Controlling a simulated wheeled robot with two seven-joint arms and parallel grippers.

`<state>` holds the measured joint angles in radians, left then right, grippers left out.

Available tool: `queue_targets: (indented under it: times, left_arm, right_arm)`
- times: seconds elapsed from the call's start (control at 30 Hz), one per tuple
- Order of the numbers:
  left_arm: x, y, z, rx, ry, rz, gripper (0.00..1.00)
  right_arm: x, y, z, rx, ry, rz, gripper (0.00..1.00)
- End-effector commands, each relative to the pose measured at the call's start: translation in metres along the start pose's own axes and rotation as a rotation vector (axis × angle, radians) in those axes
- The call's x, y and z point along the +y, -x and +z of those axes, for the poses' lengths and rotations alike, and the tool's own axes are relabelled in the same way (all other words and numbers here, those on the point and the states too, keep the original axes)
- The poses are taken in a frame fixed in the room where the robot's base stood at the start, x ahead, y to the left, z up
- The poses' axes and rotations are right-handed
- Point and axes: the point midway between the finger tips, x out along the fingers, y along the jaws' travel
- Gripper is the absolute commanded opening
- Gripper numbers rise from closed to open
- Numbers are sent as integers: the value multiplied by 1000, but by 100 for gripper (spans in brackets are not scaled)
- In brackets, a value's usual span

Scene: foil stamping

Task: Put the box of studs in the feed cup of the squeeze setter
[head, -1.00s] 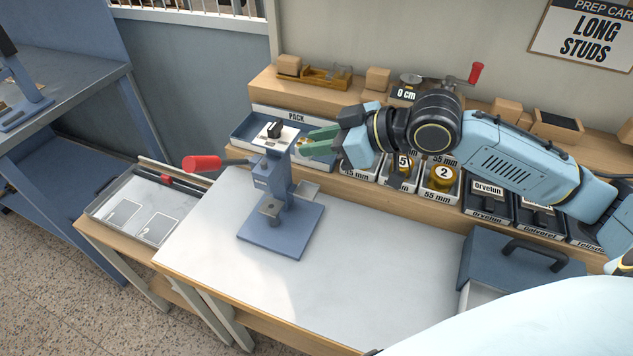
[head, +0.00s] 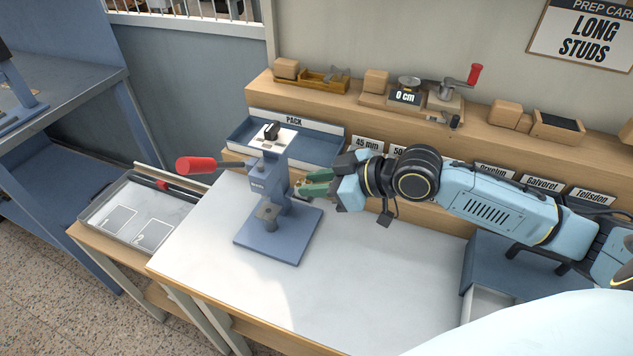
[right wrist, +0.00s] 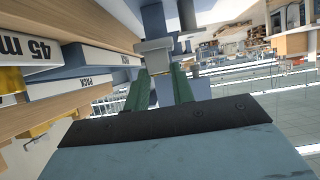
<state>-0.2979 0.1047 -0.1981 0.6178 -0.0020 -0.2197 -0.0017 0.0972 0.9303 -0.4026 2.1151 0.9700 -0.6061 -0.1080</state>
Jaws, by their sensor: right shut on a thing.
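The blue squeeze setter (head: 268,190) stands upright on the white bench, with a red-handled lever (head: 196,165). My right gripper (head: 306,183) is at its right side, green fingers pointing left at the setter. It is shut on a small tan thing, apparently the box of studs (head: 299,181), mostly hidden between the fingertips. In the right wrist view a sliver of it (right wrist: 161,73) shows between the fingers, close to a grey block, apparently the feed cup (right wrist: 155,50). I cannot tell whether the box touches the cup. My left gripper is not in view.
A blue PACK tray (head: 325,147) and labelled bins sit behind the setter. A shallow grey tray (head: 128,215) lies at the left. A blue case (head: 500,262) stands at the right. The white bench top (head: 350,270) in front is clear.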

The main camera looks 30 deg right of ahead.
Motion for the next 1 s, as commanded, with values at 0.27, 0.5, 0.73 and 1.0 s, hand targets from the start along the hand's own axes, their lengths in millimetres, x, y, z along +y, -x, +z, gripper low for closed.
queue_targets:
  times: [0.27,0.5,0.73,1.0]
  left_arm:
    - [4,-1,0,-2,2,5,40]
    - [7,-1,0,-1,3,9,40]
    - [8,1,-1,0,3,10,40]
    - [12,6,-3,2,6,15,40]
  right_arm:
    - [0,-1,2,-1,0,0,46]
    - [0,-1,2,-1,0,0,46]
    - [1,14,1,-3,1,2,46]
    - [0,56,1,-8,2,1,46]
